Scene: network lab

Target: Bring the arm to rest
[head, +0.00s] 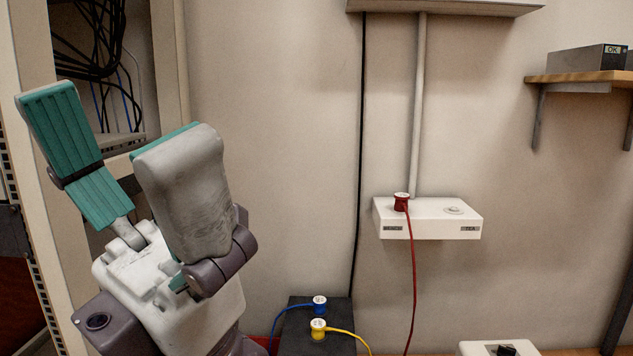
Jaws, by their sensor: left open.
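My left gripper (121,138) is raised at the left of the head view, in front of the rack. Its two teal-padded fingers are spread apart and point upward. Nothing is between them. My right gripper is not in view.
An equipment rack (168,60) with black cables stands at the left. A white wall box (430,222) holds a red plug (401,202) with a hanging red cable. A dark box (300,342) carries blue (320,306) and yellow plugs (318,330). A wooden shelf (575,81) is at right.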

